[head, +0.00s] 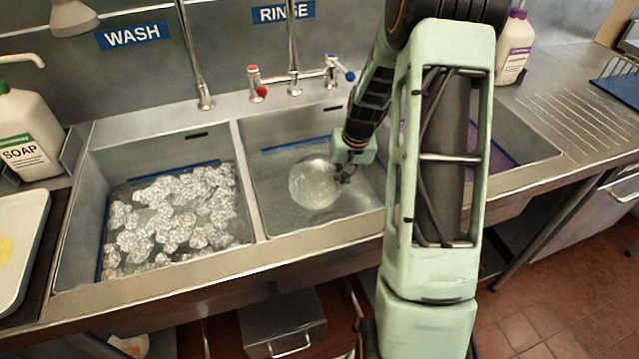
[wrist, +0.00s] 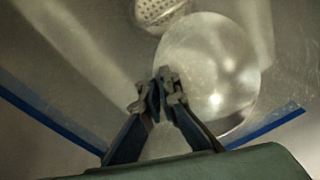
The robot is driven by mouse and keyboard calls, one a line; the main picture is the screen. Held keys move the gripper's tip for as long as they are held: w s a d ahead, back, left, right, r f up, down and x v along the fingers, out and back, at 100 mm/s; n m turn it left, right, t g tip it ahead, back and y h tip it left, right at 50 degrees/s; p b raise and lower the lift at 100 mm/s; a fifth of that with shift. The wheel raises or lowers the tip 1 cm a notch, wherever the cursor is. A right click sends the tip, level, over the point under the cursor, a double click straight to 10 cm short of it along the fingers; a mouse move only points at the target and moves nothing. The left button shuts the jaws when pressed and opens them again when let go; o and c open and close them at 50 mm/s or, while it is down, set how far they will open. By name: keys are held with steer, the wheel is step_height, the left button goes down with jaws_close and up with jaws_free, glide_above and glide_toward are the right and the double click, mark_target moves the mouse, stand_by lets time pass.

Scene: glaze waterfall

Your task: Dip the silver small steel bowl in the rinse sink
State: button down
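The silver small steel bowl (head: 314,184) is in the rinse sink (head: 263,200), the middle basin below the RINSE sign. It looks round and shiny, and its lower part seems to sit in the water. My gripper (head: 345,176) is at the bowl's right rim in the head view. In the wrist view the bowl (wrist: 222,70) lies just beyond the fingertips, and my gripper (wrist: 165,85) has its fingers close together at the near rim. The fingers appear closed on that rim. The far side of the rinse sink is partly hidden by my arm.
The wash sink (head: 100,255) on the left holds foam. A soap bottle (head: 25,135) and a tray (head: 20,250) stand at the far left. Red and blue taps (head: 256,83) rise behind the rinse sink. A third basin (head: 510,160) and ribbed drainboard are at right. A drain strainer (wrist: 160,12) shows in the wrist view.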

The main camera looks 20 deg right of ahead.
steer(key=shift+r, duration=0.1)
steer(key=w+a+p+v, duration=0.1)
steer(key=w+p+v, duration=0.1)
steer(key=p+v, duration=0.7)
steer(key=w+a+r+p+v, duration=0.1)
steer(key=w+p+v, duration=0.2)
steer(key=p+v, duration=0.6)
steer(key=v, duration=1)
steer(key=shift+w, duration=0.15)
steer(key=shift+d+r, duration=0.1)
stand_by(1.5)
